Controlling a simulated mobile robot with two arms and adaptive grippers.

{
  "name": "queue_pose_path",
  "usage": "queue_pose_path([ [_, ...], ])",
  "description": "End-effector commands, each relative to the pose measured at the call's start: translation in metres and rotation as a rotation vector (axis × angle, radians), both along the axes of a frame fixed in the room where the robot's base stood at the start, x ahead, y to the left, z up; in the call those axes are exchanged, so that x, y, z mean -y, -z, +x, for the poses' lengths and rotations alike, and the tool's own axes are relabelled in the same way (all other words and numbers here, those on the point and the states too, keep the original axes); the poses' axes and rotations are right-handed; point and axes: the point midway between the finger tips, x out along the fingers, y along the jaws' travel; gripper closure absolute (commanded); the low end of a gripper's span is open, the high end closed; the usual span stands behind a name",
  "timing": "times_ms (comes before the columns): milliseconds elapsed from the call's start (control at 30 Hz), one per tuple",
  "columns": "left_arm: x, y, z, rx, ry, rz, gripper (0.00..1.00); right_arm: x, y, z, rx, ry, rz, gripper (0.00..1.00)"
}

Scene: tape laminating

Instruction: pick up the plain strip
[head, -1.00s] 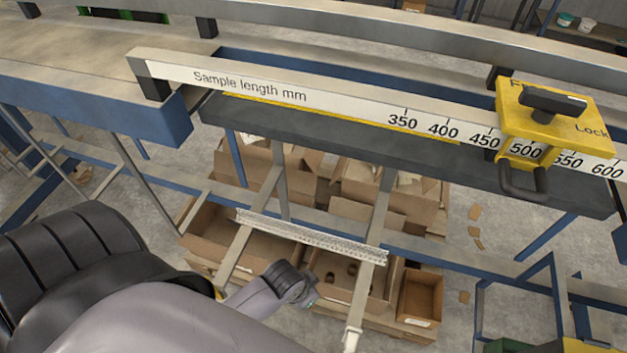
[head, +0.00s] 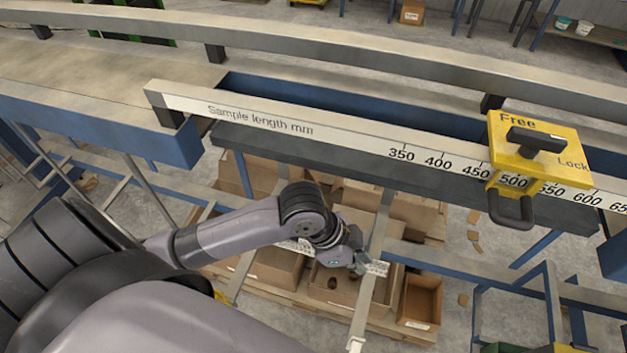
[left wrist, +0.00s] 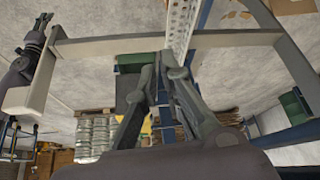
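The strip (head: 377,267) is long, pale and speckled, and lies across two support bars below the ruler in the head view. My left gripper (head: 358,262) is at its right part, over or around it, and my forearm covers its middle. In the left wrist view the strip (left wrist: 182,28) runs up from the fingertips of my left gripper (left wrist: 168,66). The fingertips are close together at the strip; I cannot tell whether they clamp it. What looks like my right gripper (left wrist: 40,24) shows small at the left edge; its fingers are unclear.
The ruler (head: 350,140) and the yellow Free/Lock clamp (head: 535,150) stand above and behind. The support bar (head: 362,310) lies just under the left gripper. Cardboard boxes (head: 420,300) stand below on a pallet. Blue frame legs (head: 545,240) are to the right.

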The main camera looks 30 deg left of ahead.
Motion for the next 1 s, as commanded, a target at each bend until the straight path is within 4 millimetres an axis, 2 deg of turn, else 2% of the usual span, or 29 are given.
queue_pose_path([
  [33, -0.007, -0.003, 0.009, 0.007, 0.055, 0.025, 0.93, -0.003, 0.000, 0.000, 0.000, 0.001, 0.004, 0.59],
  [200, -0.034, -0.011, 0.025, -0.028, 0.200, 0.075, 0.93, -0.009, 0.000, 0.000, 0.000, 0.001, 0.010, 0.59],
  [400, -0.051, -0.016, 0.030, -0.057, 0.244, 0.087, 0.93, -0.008, 0.000, 0.000, 0.001, 0.000, 0.010, 0.59],
  [767, -0.037, 0.011, 0.034, -0.064, 0.247, 0.085, 0.93, -0.001, -0.015, 0.000, 0.001, -0.001, 0.002, 0.59],
  [900, -0.026, 0.029, 0.035, -0.066, 0.247, 0.085, 0.93, 0.001, -0.027, 0.000, 0.001, -0.001, -0.001, 0.59],
  [1000, -0.023, 0.043, 0.037, -0.064, 0.245, 0.086, 0.93, 0.001, -0.027, 0.001, 0.002, 0.000, -0.001, 0.59],
])
